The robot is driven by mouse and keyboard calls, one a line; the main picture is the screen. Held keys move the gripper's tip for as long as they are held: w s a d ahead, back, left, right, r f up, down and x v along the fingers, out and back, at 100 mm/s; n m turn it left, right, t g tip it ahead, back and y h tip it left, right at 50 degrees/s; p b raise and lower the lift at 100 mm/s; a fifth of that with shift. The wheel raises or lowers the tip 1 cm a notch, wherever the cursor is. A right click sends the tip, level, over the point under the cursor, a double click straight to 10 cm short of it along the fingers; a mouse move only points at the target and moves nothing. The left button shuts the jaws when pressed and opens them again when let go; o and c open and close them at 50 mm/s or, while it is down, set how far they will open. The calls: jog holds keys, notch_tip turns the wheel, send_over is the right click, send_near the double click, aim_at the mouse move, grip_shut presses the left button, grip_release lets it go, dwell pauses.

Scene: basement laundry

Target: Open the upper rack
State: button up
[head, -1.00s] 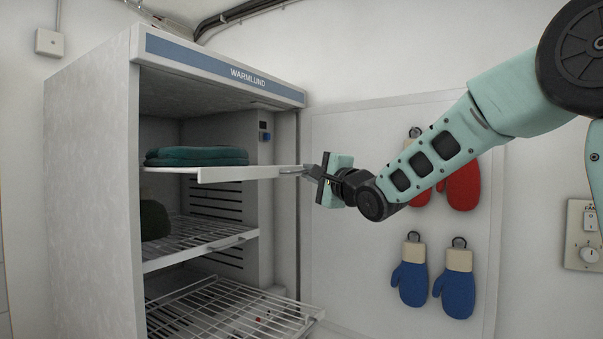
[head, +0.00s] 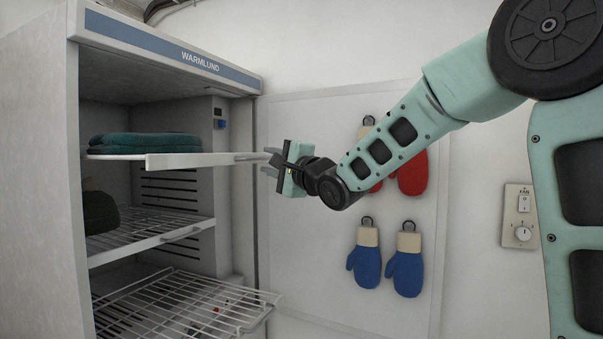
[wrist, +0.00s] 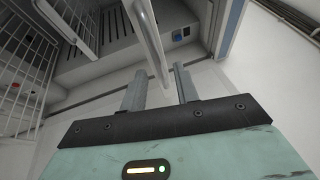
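The upper rack (head: 190,160) is a pale shelf sticking out of the front of the grey WARMLUND cabinet (head: 170,55). Folded teal cloths (head: 140,142) lie on it. Its bar handle (head: 248,157) reaches to the right, toward my gripper (head: 270,162). The handle also shows in the wrist view as a pale bar (wrist: 148,38). My gripper's two fingers (wrist: 160,85) stand apart, one on each side of the handle's end, with some gap visible. Whether a finger touches the handle is hard to tell.
A middle wire rack (head: 150,232) holds a dark round thing (head: 99,212). A lower wire rack (head: 200,305) sticks out below. Blue mittens (head: 405,272) and red mittens (head: 411,173) hang on the wall panel behind my arm. A fan switch (head: 520,215) is at right.

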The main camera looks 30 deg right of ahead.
jog(key=v, duration=1.5)
jog(key=shift+s+b, duration=0.35)
jog(key=shift+b, duration=0.1)
jog(key=shift+d+f, duration=0.1)
jog(key=shift+d, duration=0.05)
jog(key=s+a+f+n+g+h, duration=0.1)
jog(key=s+a+f+n+g, duration=0.1)
jog(key=a+f+n+g, duration=0.6)
jog(key=s+a+f+n+g+h, duration=0.15)
jog(key=a+f, duration=0.35)
jog(key=f, duration=0.6)
jog(key=s+a+f+n+g, duration=0.2)
jog(key=s+f+n+g, duration=0.1)
jog(key=s, duration=0.4)
jog(key=s+a+f+n+g+h+p, duration=0.1)
jog(key=s+a+f+n+g, duration=0.1)
jog(key=s+n, duration=0.4)
jog(key=s+a+f+n+g, duration=0.3)
jog(key=s+f+n+g, duration=0.2)
jog(key=s, duration=0.3)
jog(key=shift+f, duration=0.35)
